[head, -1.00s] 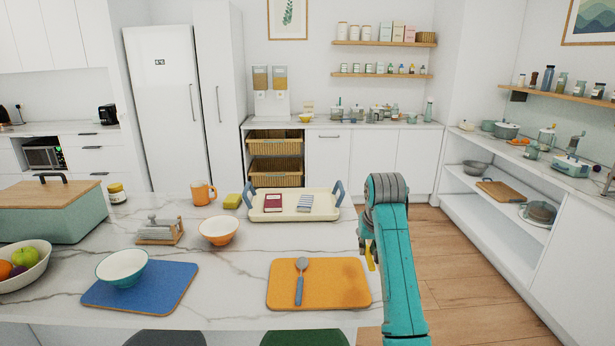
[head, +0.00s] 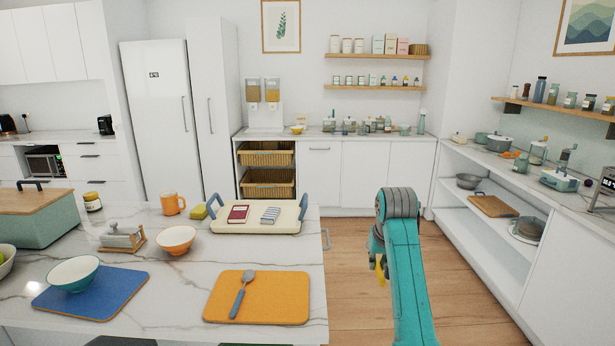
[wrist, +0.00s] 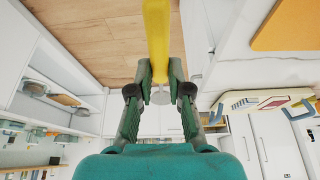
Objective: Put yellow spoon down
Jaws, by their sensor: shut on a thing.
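The yellow spoon (wrist: 157,35) is held between the fingers of my gripper (wrist: 160,78). In the wrist view its yellow length runs from the fingertips to the top edge, where it leaves the frame. In the head view only a small yellow part of the spoon (head: 380,270) shows beside my arm, over the wooden floor to the right of the island. My gripper is mostly hidden behind my arm there.
The marble island (head: 180,262) holds an orange board (head: 285,298) with a grey-blue spoon (head: 240,295), a cream tray (head: 285,222) and bowls. The back counter (head: 350,136) holds jars. Right-hand shelves (head: 487,230) hold pots. The floor (head: 345,290) between is clear.

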